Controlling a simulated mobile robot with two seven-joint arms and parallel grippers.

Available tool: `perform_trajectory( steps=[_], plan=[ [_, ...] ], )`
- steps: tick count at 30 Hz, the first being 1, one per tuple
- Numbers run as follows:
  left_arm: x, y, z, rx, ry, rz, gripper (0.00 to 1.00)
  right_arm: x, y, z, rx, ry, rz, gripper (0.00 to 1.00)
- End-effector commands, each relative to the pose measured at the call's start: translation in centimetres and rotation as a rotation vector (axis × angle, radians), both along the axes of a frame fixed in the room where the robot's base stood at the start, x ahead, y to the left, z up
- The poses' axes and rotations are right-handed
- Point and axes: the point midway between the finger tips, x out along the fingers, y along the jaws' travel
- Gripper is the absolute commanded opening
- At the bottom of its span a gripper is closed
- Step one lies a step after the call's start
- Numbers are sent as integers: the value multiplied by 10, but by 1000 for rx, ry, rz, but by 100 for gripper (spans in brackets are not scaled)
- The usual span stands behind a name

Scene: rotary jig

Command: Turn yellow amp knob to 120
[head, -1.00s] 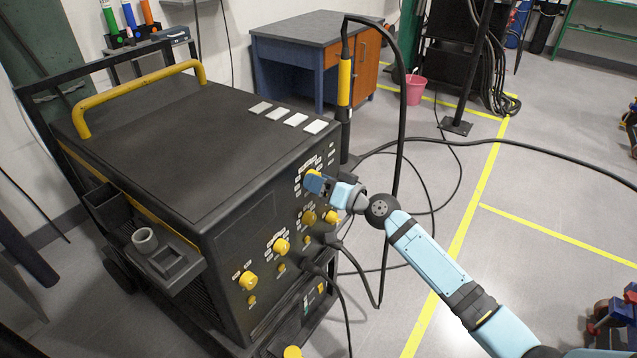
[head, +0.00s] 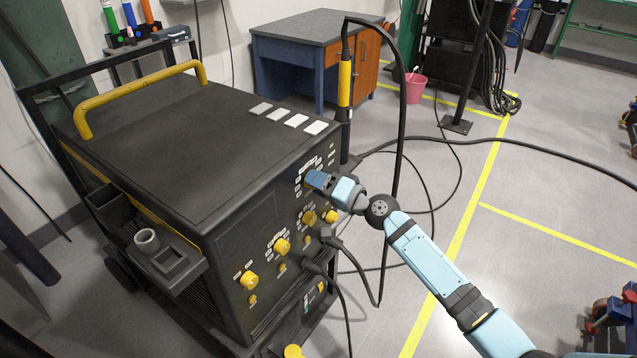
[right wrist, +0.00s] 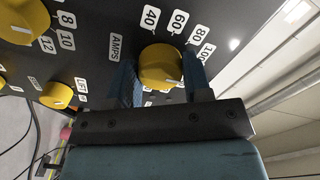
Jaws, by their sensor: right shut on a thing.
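The yellow amp knob (right wrist: 160,65) sits on the black front panel beside the AMPS label (right wrist: 117,47) in the right wrist view. Labels 40, 60, 80 and 100 (right wrist: 207,52) curve around its top and right. A white mark on the knob lies at its lower right in that view; the number it points at is hidden by the gripper. My right gripper (right wrist: 161,80) has its blue fingers on either side of the knob and is shut on it. In the head view the right gripper (head: 314,179) covers most of the knob. My left gripper is not in view.
Other yellow knobs (head: 249,281) sit lower on the welder's panel (head: 230,235). Cable plugs (head: 328,236) stick out below my right gripper. A torch with a yellow grip (head: 344,83) and a black hose stands beside the machine.

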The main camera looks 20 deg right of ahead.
Motion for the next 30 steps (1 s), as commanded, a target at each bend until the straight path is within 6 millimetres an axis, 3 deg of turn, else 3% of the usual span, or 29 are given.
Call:
perform_trajectory(
  steps=[7,8,10,11,22,30],
  plan=[
    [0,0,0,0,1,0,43,0,0,-1,-1,1,0,22],
    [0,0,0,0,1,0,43,0,0,-1,-1,1,0,52],
    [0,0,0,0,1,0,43,0,0,-1,0,0,1,68],
    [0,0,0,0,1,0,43,0,0,-1,-1,0,1,70],
    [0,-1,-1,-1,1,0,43,-6,-5,-1,-2,1,-1,70],
    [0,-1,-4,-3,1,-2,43,-49,-38,-3,-4,2,0,70]
  ],
)
